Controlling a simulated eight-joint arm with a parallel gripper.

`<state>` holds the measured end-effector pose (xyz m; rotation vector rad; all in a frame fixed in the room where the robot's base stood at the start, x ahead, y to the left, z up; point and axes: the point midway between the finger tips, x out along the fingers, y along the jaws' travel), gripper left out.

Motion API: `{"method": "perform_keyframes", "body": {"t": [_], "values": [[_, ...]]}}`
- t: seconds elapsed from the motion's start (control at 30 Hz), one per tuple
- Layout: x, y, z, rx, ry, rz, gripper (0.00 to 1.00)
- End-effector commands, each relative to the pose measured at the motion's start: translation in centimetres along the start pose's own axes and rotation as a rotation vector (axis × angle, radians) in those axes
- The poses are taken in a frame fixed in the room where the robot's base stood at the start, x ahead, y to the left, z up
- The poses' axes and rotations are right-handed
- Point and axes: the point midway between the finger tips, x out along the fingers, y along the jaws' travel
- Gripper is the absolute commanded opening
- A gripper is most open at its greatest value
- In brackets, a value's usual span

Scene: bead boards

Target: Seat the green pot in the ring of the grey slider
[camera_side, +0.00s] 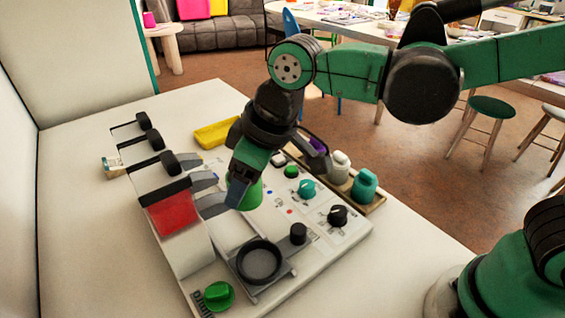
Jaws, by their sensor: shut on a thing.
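The green pot (254,195) is between the fingers of my gripper (240,194), above the middle of the white board. My gripper points down and is shut on the pot, hiding part of it. The grey slider (283,279) is on the near part of the board. Its round dark ring (259,262) faces up and looks empty. A black knob (298,233) stands at the slider's right. The pot is behind the ring and a little to its left in the picture, apart from it.
A red panel with a black top (172,213) stands left of my gripper, with several grey levers behind. A green knob (218,295) is nearest. Teal (307,188) and black (338,215) dials lie right. A wooden tray holds white (339,167) and teal (364,185) bottles. A yellow tray (217,133) lies behind.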

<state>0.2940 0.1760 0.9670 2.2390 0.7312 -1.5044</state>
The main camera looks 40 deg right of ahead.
Motion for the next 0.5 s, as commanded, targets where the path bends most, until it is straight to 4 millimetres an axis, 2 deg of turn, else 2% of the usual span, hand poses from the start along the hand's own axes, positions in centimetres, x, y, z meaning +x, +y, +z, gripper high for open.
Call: {"method": "perform_keyframes", "body": {"t": [0.03,0.1,0.2,0.5], "values": [[0.2,-1.3,0.9,-0.046,0.002,-0.019,0.01],[0.4,-2.4,1.9,-0.093,0.003,-0.037,0.01],[0.6,-3.3,2.8,-0.132,0.005,-0.053,0.01],[2.3,-3.6,3.8,-0.145,0.005,-0.059,0.01]]}}
